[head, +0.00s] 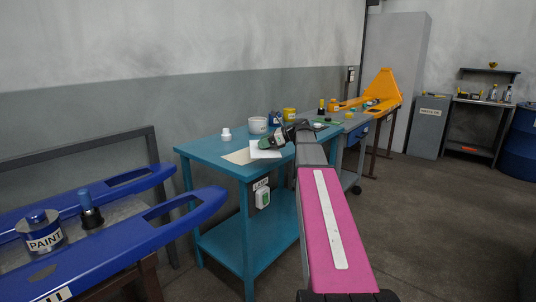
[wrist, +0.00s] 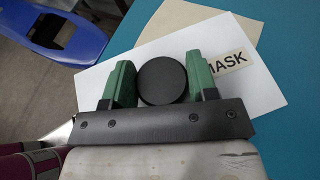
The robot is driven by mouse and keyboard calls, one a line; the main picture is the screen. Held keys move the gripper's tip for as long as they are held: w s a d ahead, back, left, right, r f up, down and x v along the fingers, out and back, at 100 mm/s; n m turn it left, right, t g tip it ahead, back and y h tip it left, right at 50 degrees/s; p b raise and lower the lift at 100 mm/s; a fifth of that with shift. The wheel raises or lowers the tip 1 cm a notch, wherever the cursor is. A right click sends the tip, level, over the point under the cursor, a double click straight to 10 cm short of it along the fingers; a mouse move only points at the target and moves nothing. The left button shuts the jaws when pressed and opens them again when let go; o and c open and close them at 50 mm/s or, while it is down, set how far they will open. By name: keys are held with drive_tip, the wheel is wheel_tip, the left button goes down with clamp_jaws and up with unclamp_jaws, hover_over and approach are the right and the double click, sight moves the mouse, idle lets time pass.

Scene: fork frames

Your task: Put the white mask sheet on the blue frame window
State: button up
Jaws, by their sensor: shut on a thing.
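The white mask sheet (wrist: 108,71), with a MASK label, has a round black knob (wrist: 162,80). My gripper (wrist: 162,84) has its two green fingers shut on this knob, one on each side. In the head view the sheet (head: 262,151) shows under my gripper (head: 274,142), at the teal table top; I cannot tell whether it is lifted. The blue frame (head: 178,214) is forked and stands at the left, with a window in each of its two arms. Part of it, with a window, shows in the wrist view (wrist: 88,40).
A beige sheet (head: 237,157) lies on the teal table (head: 210,148), partly under the white one. A white cup (head: 226,134), a white pot and several jars stand behind. A paint can (head: 40,230) and a dark bottle (head: 90,212) stand by the blue frame.

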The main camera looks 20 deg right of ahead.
sight(270, 160)
drive_tip(key=d+f, duration=0.1)
drive_tip(key=w+d, duration=0.1)
drive_tip(key=shift+w+d+f, duration=0.15)
drive_tip(key=shift+d+f, duration=0.2)
drive_tip(key=shift+f, duration=2.05)
drive_tip(key=shift+f, duration=0.15)
drive_tip(key=o, duration=1)
drive_tip(key=shift+f, duration=0.1)
